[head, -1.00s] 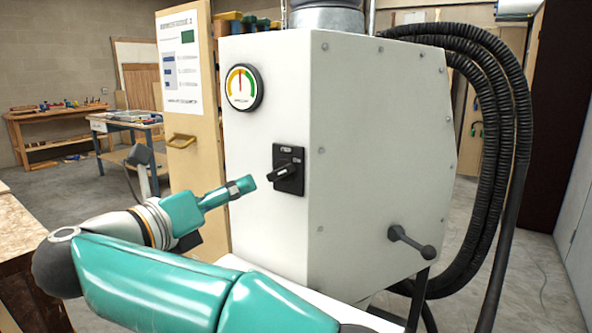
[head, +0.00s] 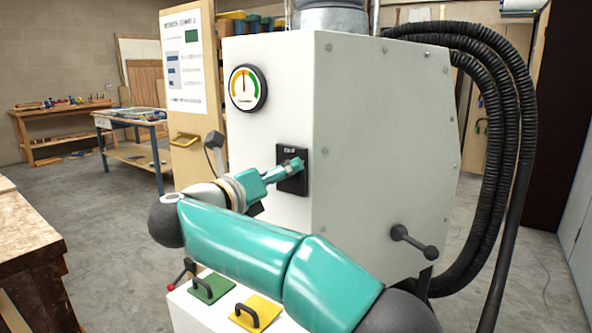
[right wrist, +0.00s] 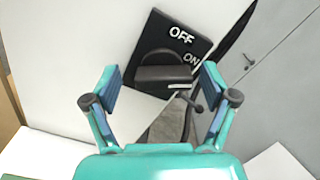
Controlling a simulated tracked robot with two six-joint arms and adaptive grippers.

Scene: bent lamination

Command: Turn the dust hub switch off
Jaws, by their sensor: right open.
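The dust hub switch (head: 294,186) is a black square plate on the narrow front face of the white dust hub cabinet (head: 385,140). In the right wrist view the switch plate (right wrist: 150,42) appears tilted, with OFF and ON labels and a dark bar-shaped knob (right wrist: 163,74). My right gripper (head: 293,165) is at the switch and hides most of the knob in the head view. In the right wrist view its two fingers (right wrist: 161,84) are apart, with the knob between them in the picture. Contact cannot be told. My left gripper is not in view.
A round gauge (head: 247,88) is above the switch. A black-knobbed lever (head: 414,242) sticks out of the cabinet's side. Green (head: 212,288) and yellow (head: 257,312) handled plates lie below. Black hoses (head: 510,150) hang at the right. A wooden bench (head: 30,235) stands left.

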